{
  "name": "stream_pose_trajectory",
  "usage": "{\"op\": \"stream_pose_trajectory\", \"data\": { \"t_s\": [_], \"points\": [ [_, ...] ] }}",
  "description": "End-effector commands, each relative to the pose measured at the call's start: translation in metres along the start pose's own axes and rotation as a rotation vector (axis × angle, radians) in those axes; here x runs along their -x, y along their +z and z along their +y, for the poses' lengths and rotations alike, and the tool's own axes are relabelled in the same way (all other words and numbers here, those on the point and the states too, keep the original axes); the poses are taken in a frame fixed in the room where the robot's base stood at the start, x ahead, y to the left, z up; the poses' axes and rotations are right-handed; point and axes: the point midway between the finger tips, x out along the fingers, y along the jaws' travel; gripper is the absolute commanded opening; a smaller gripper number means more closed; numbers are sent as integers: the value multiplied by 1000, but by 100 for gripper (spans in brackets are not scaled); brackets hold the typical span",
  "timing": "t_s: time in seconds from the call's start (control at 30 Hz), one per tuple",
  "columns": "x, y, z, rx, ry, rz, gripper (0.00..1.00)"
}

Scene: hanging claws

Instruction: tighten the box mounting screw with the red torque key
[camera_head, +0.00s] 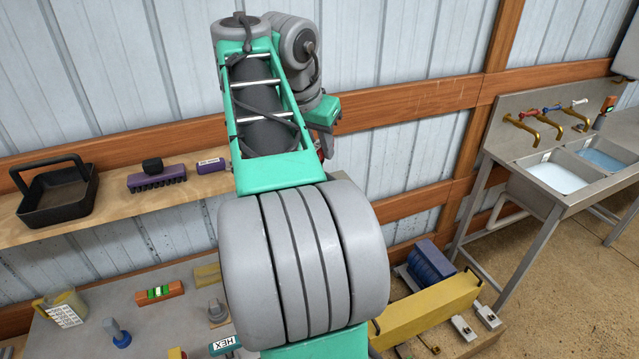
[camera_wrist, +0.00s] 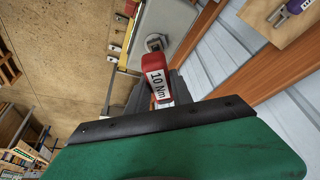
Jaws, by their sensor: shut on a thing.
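The red torque key, labelled 10 Nm (camera_wrist: 156,75), is held in my gripper (camera_wrist: 163,98), whose dark fingers show on both sides of it in the wrist view. Its far end points at a grey metal piece (camera_wrist: 155,43) by a pale grey panel or box (camera_wrist: 170,18). I cannot tell whether that piece is the key's tip or the mounting screw, or whether they touch.
A wooden shelf (camera_head: 110,205) on the left holds a black tray (camera_head: 60,195) and a purple brush (camera_head: 155,180). A yellow box (camera_head: 430,312) stands right of my arm; a sink (camera_head: 560,178) stands far right.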

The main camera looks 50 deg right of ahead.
Motion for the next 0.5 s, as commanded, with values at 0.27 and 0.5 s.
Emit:
{"op": "stream_pose_trajectory", "data": {
  "t_s": [0.27,0.5],
  "points": [
    [-1,1,0,-6,4,-2,0],
    [-1,0,-2,-175,74,-1,0]
  ]
}}
